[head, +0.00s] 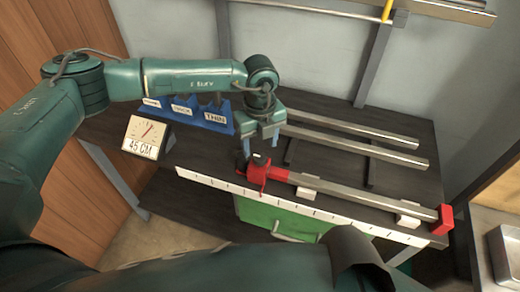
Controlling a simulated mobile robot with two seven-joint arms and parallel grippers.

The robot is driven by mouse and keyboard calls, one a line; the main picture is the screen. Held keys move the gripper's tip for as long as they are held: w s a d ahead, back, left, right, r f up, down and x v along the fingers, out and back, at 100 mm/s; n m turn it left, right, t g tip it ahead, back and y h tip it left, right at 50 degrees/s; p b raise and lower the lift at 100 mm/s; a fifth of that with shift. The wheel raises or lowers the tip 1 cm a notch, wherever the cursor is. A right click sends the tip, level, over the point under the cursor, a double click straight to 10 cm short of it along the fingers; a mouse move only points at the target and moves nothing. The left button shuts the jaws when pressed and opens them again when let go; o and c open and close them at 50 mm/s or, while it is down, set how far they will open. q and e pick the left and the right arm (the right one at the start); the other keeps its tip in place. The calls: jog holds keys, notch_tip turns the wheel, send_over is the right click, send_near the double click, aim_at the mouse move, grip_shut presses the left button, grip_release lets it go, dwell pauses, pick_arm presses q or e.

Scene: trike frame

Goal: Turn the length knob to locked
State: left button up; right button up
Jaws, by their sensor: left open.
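My left gripper (263,158) points down, open, just above the red clamp piece (256,181) at the left end of a grey metal bar (365,199). A small dark part, possibly the length knob (241,164), shows beside the red piece, partly hidden by the fingers. I cannot tell its setting or whether the fingers touch it. A red block (445,219) caps the bar's right end. A gauge sign (146,139) reading 45 CM stands at the left. My right gripper is out of the picture.
A white ruled strip (330,216) runs along the front edge of the dark bench. Two more metal bars (370,146) lie behind. A blue labelled rack (200,112) stands at the back left. A green drawer (282,221) is below the bench.

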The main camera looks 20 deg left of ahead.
aim_at(260, 157)
pick_arm(q)
notch_tip(260, 157, down, 4)
jog(key=shift+r, duration=0.2)
jog(key=shift+f, duration=0.35)
jog(key=shift+c, duration=0.3)
jog(key=c, duration=0.9)
